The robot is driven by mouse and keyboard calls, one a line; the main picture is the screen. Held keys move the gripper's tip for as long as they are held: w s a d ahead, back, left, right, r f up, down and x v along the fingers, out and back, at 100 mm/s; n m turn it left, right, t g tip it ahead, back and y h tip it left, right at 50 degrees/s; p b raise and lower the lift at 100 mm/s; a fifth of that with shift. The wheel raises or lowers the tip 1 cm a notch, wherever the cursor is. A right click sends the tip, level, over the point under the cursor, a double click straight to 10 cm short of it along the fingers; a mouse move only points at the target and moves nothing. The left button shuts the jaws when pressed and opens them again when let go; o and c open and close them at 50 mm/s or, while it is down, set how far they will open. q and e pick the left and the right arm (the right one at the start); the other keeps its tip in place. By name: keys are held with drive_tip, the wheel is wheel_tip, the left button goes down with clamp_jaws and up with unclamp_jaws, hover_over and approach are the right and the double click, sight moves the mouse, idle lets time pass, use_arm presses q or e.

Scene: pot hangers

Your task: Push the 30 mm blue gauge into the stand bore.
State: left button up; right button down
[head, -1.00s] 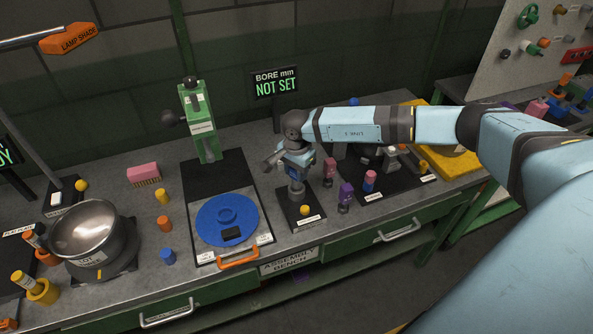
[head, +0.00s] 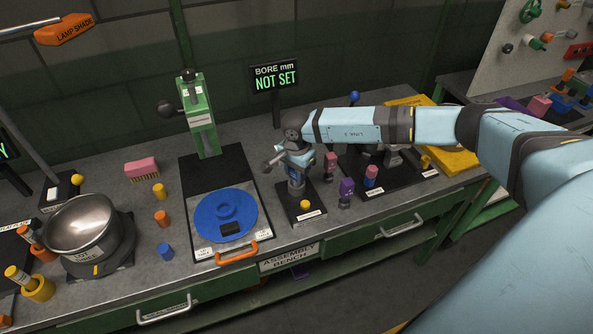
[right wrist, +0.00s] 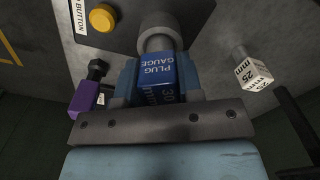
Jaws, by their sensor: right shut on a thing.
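The blue plug gauge (right wrist: 172,75), marked 30, is between the fingers of my right gripper (head: 294,160) and points down at the stand. The stand's grey post (head: 296,186) rises from a black base (head: 291,210) with a yellow button (head: 305,204). In the right wrist view a grey round part (right wrist: 158,32) lies directly beyond the gauge, in line with it. The bore itself is hidden, so I cannot tell how deep the gauge sits. The display (head: 275,80) reads BORE mm NOT SET. My left gripper is out of view.
A metal bowl (head: 82,222) is farther left.

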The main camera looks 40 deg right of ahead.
drive_tip(key=shift+f+b, duration=0.6)
drive_tip(key=shift+f, duration=0.2)
drive_tip(key=c, duration=0.7)
unclamp_jaws()
drive_tip(key=shift+r, duration=0.25)
wheel_tip(320, 180, up, 13)
drive_tip(key=shift+r+b, duration=0.2)
drive_tip(key=shift+b, duration=0.65)
